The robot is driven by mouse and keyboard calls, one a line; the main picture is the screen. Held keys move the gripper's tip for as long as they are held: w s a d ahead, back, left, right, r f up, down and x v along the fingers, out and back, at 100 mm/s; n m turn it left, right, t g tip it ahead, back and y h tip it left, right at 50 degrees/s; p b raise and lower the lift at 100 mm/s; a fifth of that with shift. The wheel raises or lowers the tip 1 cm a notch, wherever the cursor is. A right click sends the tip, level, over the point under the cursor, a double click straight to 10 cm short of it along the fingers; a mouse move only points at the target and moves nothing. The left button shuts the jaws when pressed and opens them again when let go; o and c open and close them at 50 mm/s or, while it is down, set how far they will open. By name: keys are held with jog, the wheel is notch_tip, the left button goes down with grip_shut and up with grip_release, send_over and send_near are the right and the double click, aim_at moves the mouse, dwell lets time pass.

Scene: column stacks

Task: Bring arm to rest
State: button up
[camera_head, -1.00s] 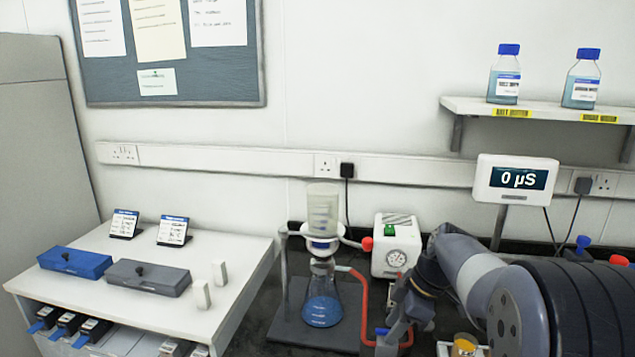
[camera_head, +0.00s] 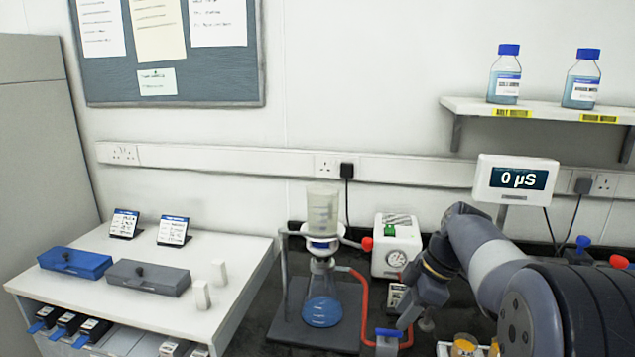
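My arm comes in from the right edge and bends over the dark bench at the lower right. My gripper (camera_head: 405,318) points down beside the red tubing, above a small grey block with a blue lever (camera_head: 387,340). Its fingers are partly hidden and small, so I cannot tell whether they are open or shut. I see nothing clearly held in it.
A flask with blue liquid (camera_head: 322,304) stands under a clear funnel (camera_head: 322,208), left of my gripper. A white gauge box (camera_head: 396,246) is behind it. Cups with orange contents (camera_head: 464,345) sit below my arm. A display (camera_head: 517,180) reads 0 µS.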

aim_at(390, 331)
jog(key=x, duration=0.3)
jog(key=shift+a+f, duration=0.2)
jog(key=shift+f, duration=0.15)
jog(key=shift+a+f+m, duration=0.1)
jog(key=shift+f+m, duration=0.15)
jog(key=shift+m, duration=0.05)
jog(key=m+t, duration=0.1)
jog(key=m, duration=0.1)
jog(key=m+t+p, duration=0.1)
jog(key=m, duration=0.2)
jog(key=shift+s+a+r+h+p, duration=0.1)
jog(key=shift+s+h+p, duration=0.1)
jog(key=shift+h+p, duration=0.15)
jog(key=shift+s+a+m+t+h+p, duration=0.1)
jog(key=shift+m+t+h+p, duration=0.2)
jog(key=shift+m, duration=0.45)
jog(key=shift+m+t+h+p, duration=0.1)
jog(key=shift+m+h+p, duration=0.15)
jog(key=shift+m+p, duration=0.4)
